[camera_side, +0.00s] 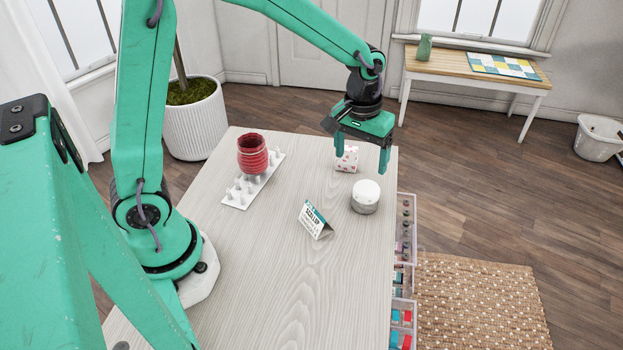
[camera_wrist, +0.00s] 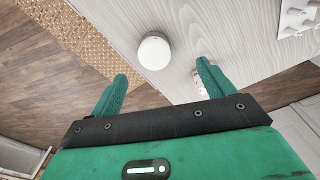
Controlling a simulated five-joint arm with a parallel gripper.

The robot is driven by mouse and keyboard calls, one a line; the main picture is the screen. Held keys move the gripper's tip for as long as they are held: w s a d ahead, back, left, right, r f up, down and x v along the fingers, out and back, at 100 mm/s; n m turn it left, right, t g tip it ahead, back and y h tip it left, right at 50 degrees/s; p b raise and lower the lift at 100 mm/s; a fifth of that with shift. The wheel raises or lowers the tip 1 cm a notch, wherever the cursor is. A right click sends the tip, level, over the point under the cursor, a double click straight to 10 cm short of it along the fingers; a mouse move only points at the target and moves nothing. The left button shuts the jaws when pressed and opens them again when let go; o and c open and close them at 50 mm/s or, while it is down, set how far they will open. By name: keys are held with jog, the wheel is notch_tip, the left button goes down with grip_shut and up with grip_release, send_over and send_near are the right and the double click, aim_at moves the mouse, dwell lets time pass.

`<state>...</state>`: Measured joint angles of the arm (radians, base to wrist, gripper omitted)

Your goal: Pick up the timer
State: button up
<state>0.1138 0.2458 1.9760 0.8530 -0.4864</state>
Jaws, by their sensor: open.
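The timer (camera_side: 365,197) looks like a short round white cylinder with a grey lower part, and it stands upright on the table (camera_side: 260,285) near the right edge. In the wrist view the timer (camera_wrist: 154,51) shows from above as a white disc, ahead of the gap between the fingers. My gripper (camera_side: 362,158) is open and empty, above the far right part of the table. The timer is apart from it, lower and nearer the side camera. Both fingers (camera_wrist: 163,82) show spread in the wrist view.
A patterned box (camera_side: 347,159) stands close behind the timer, under my gripper. A folded sign (camera_side: 315,220) is left of the timer. Clear drawers (camera_side: 404,255) hang at the right edge. The table front is clear.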

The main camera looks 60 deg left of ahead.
send_over(367, 187)
jog(key=shift+n+g, duration=0.4)
notch_tip(367, 187, down, 4)
jog(key=shift+f, duration=0.15)
jog(key=shift+f, duration=1.3)
jog(key=shift+f, duration=2.6)
jog(key=c, duration=1.2)
jog(key=shift+o, duration=0.2)
